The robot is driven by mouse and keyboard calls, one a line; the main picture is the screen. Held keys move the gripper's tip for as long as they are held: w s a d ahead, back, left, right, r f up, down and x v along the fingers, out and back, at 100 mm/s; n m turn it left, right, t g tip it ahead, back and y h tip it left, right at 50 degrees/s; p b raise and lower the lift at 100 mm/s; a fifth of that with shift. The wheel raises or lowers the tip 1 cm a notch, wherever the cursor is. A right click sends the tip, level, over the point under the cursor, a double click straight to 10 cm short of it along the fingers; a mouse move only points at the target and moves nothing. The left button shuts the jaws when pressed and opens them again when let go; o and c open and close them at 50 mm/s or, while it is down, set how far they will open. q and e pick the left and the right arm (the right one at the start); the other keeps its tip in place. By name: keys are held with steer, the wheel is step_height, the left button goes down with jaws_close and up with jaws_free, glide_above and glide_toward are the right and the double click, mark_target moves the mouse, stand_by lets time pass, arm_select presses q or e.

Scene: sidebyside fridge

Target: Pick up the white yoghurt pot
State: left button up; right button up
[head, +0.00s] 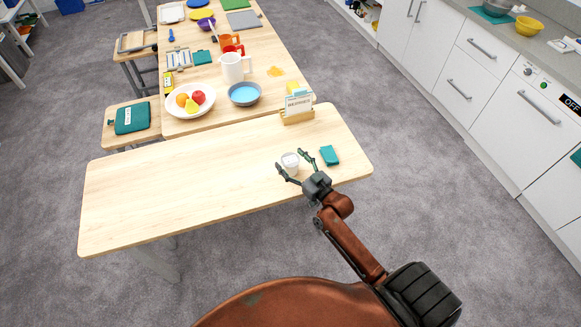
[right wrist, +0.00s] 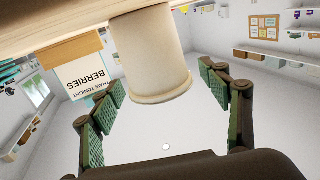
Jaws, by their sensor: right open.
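The white yoghurt pot (head: 290,160) stands on the near wooden table, towards its front right. My right gripper (head: 292,159) is open at table height, with its fingertips on either side of the pot. In the right wrist view, which is upside down, the pale pot (right wrist: 152,55) hangs from the top between the two green-padded fingers (right wrist: 160,82). A gap shows between the pot and each finger pad, so the pot does not look gripped. My left gripper is not in view.
A teal box (head: 329,155) lies just right of my right gripper. A wooden holder with a card (head: 298,108) stands behind the pot, also visible in the wrist view (right wrist: 85,72). The near table's left half (head: 150,200) is clear. A fruit bowl (head: 175,109) stands on the far table.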

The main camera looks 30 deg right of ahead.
steer(key=shift+c, duration=0.6)
steer(key=c, duration=1.3)
steer(key=shift+o, duration=0.2)
